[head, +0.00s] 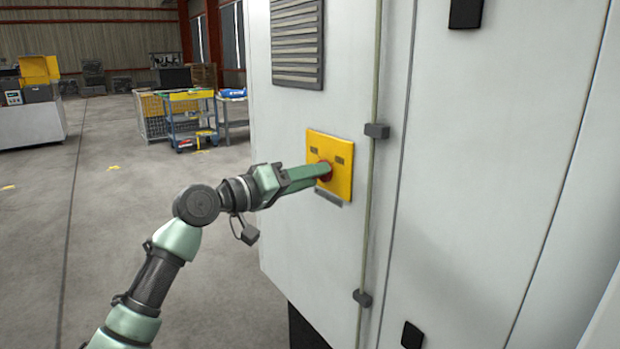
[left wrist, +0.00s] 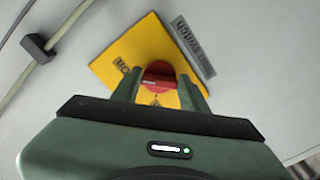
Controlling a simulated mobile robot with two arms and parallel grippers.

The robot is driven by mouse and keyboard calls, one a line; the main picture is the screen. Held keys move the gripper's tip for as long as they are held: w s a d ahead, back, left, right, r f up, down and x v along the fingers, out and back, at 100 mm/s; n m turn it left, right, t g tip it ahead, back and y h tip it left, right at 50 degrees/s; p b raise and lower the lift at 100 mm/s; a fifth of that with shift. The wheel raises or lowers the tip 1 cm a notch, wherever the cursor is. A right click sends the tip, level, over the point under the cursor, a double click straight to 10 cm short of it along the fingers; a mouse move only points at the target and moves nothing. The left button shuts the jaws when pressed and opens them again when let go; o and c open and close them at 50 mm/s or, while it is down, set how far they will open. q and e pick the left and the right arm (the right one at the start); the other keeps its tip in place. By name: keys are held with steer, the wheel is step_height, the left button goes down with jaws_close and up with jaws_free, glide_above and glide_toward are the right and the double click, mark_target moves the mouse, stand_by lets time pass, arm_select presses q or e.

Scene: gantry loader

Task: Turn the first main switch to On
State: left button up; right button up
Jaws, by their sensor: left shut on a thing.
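The main switch is a red rotary knob (head: 325,171) on a yellow plate (head: 342,160), mounted on the side of a light grey cabinet. My left gripper (head: 322,171) reaches the plate from the left and is shut on the red knob. In the left wrist view the red knob (left wrist: 158,72) sits between the two green fingers (left wrist: 158,92). The yellow plate (left wrist: 125,50) there shows the word "On" near the left finger. A grey label (left wrist: 193,49) beside the plate ends in "switch". The fingers hide part of the knob, so its exact setting is unclear. My right gripper is not in view.
The grey cabinet (head: 460,180) fills the right side, with a vent (head: 297,42) above the switch. A cable with clamps (head: 377,131) runs down beside the plate. A blue cart (head: 190,118) and a bench stand far behind. The floor on the left is open.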

arm_select(q)
steer(key=shift+f, duration=0.15)
steer(key=o, duration=1.3)
steer(key=shift+o, duration=0.4)
steer(key=b+v, duration=0.1)
steer(key=v, duration=0.7)
steer(key=shift+b, duration=0.35)
steer(key=shift+w, duration=0.1)
